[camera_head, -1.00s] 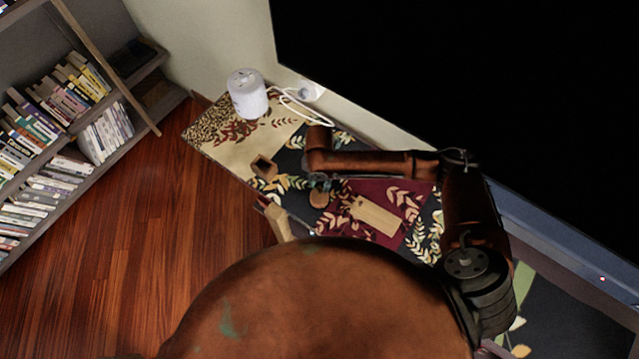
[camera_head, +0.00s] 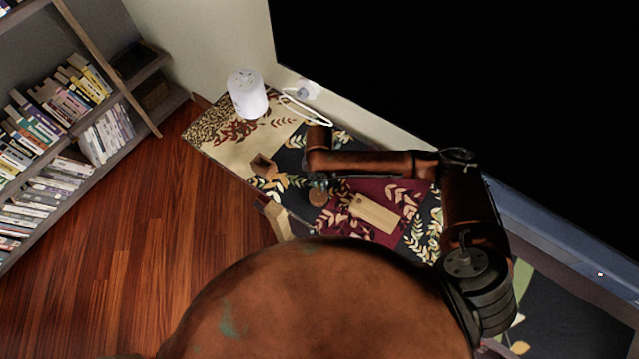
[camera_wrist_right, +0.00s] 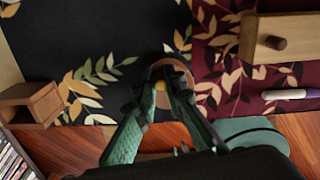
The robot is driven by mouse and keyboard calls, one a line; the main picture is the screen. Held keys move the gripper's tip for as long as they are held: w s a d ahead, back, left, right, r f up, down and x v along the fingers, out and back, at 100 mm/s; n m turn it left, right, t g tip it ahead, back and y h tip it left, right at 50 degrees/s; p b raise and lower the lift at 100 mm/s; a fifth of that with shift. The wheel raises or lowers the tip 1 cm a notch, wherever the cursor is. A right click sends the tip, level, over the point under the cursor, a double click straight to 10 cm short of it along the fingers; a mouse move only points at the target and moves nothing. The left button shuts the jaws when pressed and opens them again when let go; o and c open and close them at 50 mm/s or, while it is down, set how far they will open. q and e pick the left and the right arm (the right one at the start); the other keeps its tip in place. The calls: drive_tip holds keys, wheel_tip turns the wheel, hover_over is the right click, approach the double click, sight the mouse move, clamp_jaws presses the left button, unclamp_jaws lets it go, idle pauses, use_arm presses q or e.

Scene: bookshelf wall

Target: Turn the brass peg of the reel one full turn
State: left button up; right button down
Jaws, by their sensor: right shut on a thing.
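The reel (camera_head: 318,197) is a small round brown wooden piece on the patterned table covering. It also shows in the right wrist view (camera_wrist_right: 171,66), partly hidden behind my fingers. The brass peg (camera_wrist_right: 160,86) is a small yellow spot between the fingertips. My right gripper (camera_wrist_right: 163,82), with green fingers, reaches down over the reel and is shut on the peg. In the head view the right gripper (camera_head: 321,181) is small and dark above the reel. My left gripper is not in view.
A wooden block with a knob (camera_wrist_right: 278,42) lies right of the reel. An open wooden box (camera_head: 262,165) stands to the left. A white cylinder (camera_head: 247,93) with a cable is at the back. A white and purple pen-like thing (camera_wrist_right: 290,94) lies near the front edge.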

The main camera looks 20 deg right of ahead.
drive_tip(key=shift+m+p, duration=0.3)
drive_tip(key=shift+p, duration=0.2)
idle(0.3)
idle(1.2)
drive_tip(key=c, duration=2)
unclamp_jaws()
wheel_tip(320, 180, up, 12)
